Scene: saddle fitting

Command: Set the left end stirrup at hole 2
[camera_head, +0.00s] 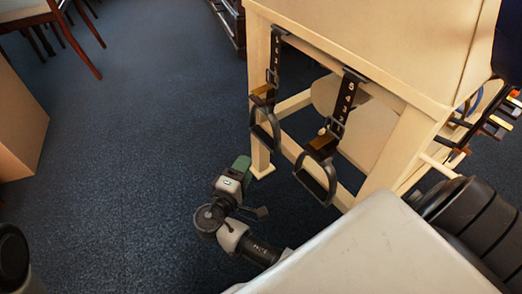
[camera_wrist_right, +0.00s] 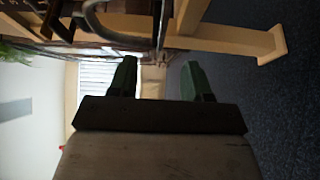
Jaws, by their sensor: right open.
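The left end stirrup (camera_head: 265,130) hangs from a dark numbered strap (camera_head: 276,58) on the left of the wooden stand. A buckle (camera_head: 271,80) sits on the strap, with a brown block (camera_head: 263,95) below it. The numbers and the hole that the buckle is at are too small to tell. My right gripper (camera_head: 243,170), with green fingers, is low and to the left of this stirrup, apart from it. In the right wrist view my gripper (camera_wrist_right: 160,78) is open and empty; a dark curved stirrup part (camera_wrist_right: 105,22) shows beyond the fingers. My left gripper is out of view.
A second stirrup (camera_head: 317,178) hangs to the right on its own numbered strap (camera_head: 347,100). The stand's pale front leg (camera_head: 260,145) is just behind the left stirrup. Coloured-handled items (camera_head: 492,122) are at the right. Blue carpet (camera_head: 140,150) is clear at the left.

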